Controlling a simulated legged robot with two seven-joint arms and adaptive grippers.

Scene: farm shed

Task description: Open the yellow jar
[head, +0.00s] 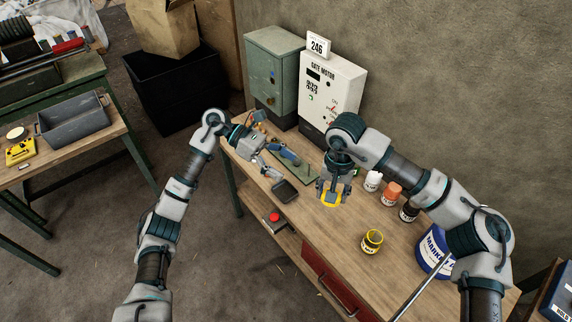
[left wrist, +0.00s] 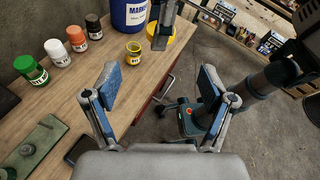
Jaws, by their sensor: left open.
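The yellow jar (head: 372,243) with a dark label stands upright on the workbench.
White, orange (head: 391,193) and black (head: 409,211) jars stand behind the yellow jar, and a blue bucket (head: 434,250) to its right. A dark tray (head: 285,191) and green board (head: 297,178) lie near my left gripper. Gate motor box (head: 332,90) stands at the back.

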